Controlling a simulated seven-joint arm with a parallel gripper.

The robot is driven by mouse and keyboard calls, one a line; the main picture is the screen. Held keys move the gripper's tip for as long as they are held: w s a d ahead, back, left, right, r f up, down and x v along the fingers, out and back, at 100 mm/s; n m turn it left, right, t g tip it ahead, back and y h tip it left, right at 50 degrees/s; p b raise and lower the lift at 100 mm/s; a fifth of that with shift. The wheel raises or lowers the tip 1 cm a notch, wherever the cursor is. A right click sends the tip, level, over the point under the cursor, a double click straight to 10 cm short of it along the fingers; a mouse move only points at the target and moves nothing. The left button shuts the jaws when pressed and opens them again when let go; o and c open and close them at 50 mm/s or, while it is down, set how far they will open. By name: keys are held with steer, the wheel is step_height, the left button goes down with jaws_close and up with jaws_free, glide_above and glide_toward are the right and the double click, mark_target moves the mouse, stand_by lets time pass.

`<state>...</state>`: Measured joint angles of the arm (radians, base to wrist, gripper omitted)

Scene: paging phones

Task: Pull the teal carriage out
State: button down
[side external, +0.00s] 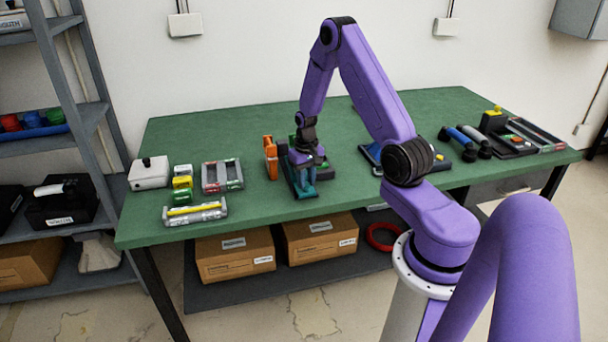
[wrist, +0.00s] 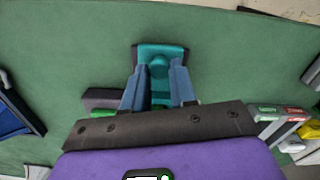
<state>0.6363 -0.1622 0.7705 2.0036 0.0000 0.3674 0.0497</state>
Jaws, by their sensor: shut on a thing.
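The teal carriage (wrist: 160,52) shows in the wrist view as a block with a round knob, lying over the green bench top. My gripper (wrist: 157,76) has its two blue-grey fingers on either side of the carriage and is shut on it. In the side view my gripper (side external: 304,176) points down at the middle of the bench, with teal parts showing below and around it. A dark grey body with green parts (wrist: 100,98) lies behind the fingers in the wrist view, mostly hidden by my gripper.
An orange part (side external: 270,157) stands close left of my gripper. A grey rack (side external: 222,176), small coloured blocks (side external: 182,181) and a white box (side external: 149,173) are further left. A blue-and-black device (side external: 369,154) lies to the right. The bench (side external: 330,204) is clear toward its front edge.

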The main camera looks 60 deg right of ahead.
steer(key=shift+s+a, duration=0.45)
steer(key=c, duration=0.9)
jaws_free()
steer(key=shift+r, duration=0.6)
step_height(320, 180, up, 16)
steer(key=shift+r, duration=0.15)
